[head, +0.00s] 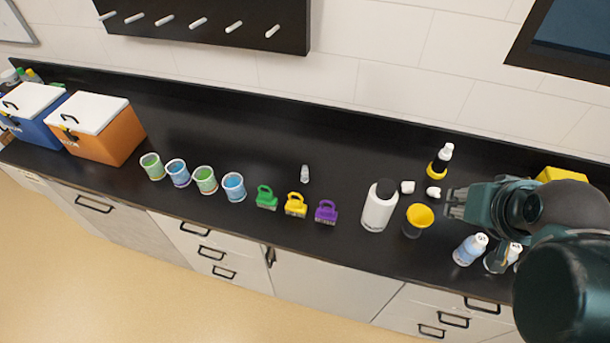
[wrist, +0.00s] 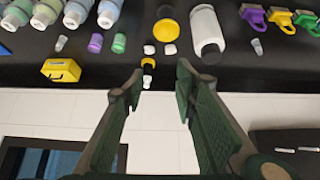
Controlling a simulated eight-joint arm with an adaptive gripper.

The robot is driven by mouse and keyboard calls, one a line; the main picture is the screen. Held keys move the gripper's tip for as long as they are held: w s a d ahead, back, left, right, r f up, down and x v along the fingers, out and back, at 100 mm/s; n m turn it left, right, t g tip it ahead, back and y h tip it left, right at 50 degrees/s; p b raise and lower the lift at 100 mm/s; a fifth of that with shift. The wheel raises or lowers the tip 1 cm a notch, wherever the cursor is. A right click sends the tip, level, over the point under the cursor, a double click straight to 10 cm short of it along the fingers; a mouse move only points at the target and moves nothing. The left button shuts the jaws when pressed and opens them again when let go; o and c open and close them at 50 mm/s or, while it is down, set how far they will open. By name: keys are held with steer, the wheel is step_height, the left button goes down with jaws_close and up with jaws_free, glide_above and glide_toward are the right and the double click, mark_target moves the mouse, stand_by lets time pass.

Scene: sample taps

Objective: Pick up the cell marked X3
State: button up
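No marking X3 can be read in either view, so I cannot tell which thing is that cell. A small clear, pale vial-like piece (head: 305,174) stands behind the yellow and purple clips in the head view; it also shows at the right of the wrist view (wrist: 257,46). Another small clear piece (wrist: 60,42) is at the left of the wrist view, near the yellow box. My gripper (head: 452,203) is at the right of the counter, right of the small white pieces. In the wrist view its fingers (wrist: 160,78) are spread apart, with nothing held between them.
Green, yellow and purple clips (head: 326,211) and several cups (head: 206,179) line the front. The counter's back middle is clear.

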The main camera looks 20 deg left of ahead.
steer(key=shift+w+a, duration=0.1)
steer(key=n+g+b, duration=0.1)
steer(key=n+g, duration=0.6)
steer(key=n, duration=0.9)
glide_above(305, 168)
steer(key=f, duration=2.1)
steer(key=shift+d, duration=0.35)
steer(key=shift+a+f, duration=0.35)
steer(key=shift+f, duration=0.15)
